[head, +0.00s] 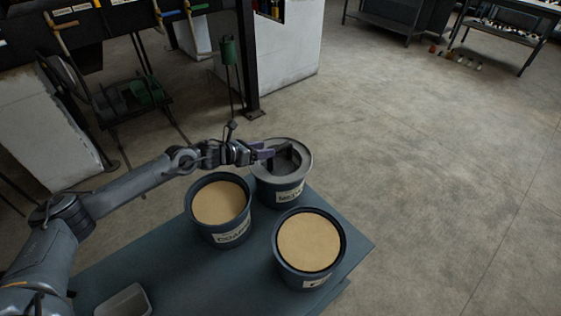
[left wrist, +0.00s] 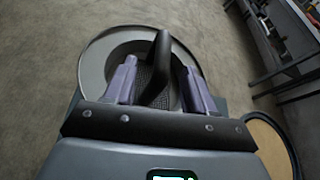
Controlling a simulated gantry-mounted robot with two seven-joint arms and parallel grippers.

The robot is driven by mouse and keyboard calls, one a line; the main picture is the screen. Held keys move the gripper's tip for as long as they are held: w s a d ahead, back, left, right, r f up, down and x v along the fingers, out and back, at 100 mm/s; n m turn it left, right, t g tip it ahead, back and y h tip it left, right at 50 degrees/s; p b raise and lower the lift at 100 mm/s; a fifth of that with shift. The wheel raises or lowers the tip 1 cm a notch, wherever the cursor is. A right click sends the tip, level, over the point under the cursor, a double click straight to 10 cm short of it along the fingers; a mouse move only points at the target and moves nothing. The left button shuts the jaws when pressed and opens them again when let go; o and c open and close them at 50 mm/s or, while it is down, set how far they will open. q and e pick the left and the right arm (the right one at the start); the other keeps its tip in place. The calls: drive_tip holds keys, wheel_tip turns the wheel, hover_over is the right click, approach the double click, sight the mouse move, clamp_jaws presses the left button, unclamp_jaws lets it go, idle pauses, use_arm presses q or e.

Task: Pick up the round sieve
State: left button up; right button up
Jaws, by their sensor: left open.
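The round sieve (head: 304,163) is a grey ring with a broad pale rim and dark mesh. It sits on top of a dark labelled tub (head: 284,194) at the far end of the table. In the left wrist view the sieve (left wrist: 95,62) has a dark upright handle (left wrist: 161,62) over its mesh. My left gripper (head: 272,153) is over the sieve, with its purple fingers open. In the left wrist view the left gripper (left wrist: 160,82) has one finger on each side of the handle, with gaps visible. My right gripper is not in view.
Two more dark tubs, a left one (head: 219,203) and a right one (head: 309,243), hold tan material on the blue-grey table (head: 195,267). A small grey tray (head: 124,301) lies at the near left. Open concrete floor lies beyond the table.

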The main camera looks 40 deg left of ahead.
sight(278, 147)
use_arm(q)
drive_tip(key=shift+d+b+x, duration=0.15)
drive_tip(key=shift+b+x, duration=0.2)
drive_tip(key=shift+x, duration=1.4)
drive_tip(key=shift+d+b+x, duration=0.1)
drive_tip(key=shift+b+x, duration=0.25)
drive_tip(key=shift+x, duration=1.4)
drive_tip(key=shift+s+f, duration=0.1)
drive_tip(key=shift+s, duration=0.05)
clamp_jaws()
